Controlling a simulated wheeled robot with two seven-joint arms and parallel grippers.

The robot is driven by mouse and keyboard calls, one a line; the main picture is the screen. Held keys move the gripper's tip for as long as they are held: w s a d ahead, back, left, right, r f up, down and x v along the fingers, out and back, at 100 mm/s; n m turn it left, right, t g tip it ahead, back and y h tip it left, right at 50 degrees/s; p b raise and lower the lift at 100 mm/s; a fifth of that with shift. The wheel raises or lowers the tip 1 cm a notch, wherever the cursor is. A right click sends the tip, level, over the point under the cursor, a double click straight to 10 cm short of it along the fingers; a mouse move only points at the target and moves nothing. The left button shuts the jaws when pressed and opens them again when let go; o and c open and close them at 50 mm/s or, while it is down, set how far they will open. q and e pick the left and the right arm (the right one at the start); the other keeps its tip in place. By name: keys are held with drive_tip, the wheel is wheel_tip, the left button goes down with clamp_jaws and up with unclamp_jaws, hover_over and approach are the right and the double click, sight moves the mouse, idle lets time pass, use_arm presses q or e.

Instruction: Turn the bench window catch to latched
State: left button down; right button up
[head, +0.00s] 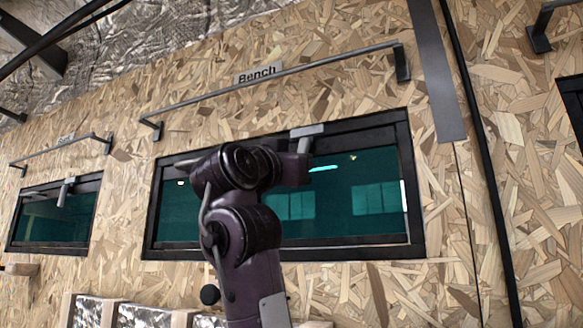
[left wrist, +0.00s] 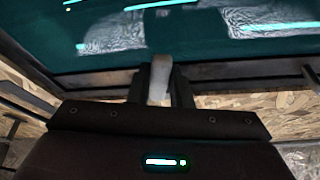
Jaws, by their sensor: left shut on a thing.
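The bench window (head: 345,205) is a dark-framed teal pane under the "Bench" label (head: 257,74) in the head view. Its catch (head: 308,131) is a light grey piece at the top frame, with a short part running down from it. My left gripper (head: 302,152) is at that lower part, just below the top frame, and hides most of it. In the left wrist view, the gripper (left wrist: 160,88) is shut on the pale catch lever (left wrist: 160,74), which stands between its two dark fingers. My right gripper is not in view.
A grey rail (head: 280,73) runs above the window. A second, smaller window (head: 55,215) with its own catch (head: 66,188) is at the left. A grey strip (head: 437,80) and a black cable (head: 485,160) run down the chipboard wall at the right.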

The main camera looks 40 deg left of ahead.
use_arm(q)
drive_tip(key=shift+w+d+f+n+g+y, duration=0.2)
drive_tip(key=shift+n+y, duration=0.3)
drive_tip(key=shift+n, duration=0.45)
drive_tip(key=shift+d+r+n+g+y, duration=0.1)
drive_tip(key=shift+d+n+y, duration=0.15)
drive_tip(key=shift+n+y, duration=0.5)
drive_tip(key=shift+n, duration=0.5)
drive_tip(key=c, duration=1.3)
unclamp_jaws()
drive_tip(key=b+v, duration=0.3)
drive_tip(key=v, duration=0.5)
drive_tip(key=shift+w, duration=0.1)
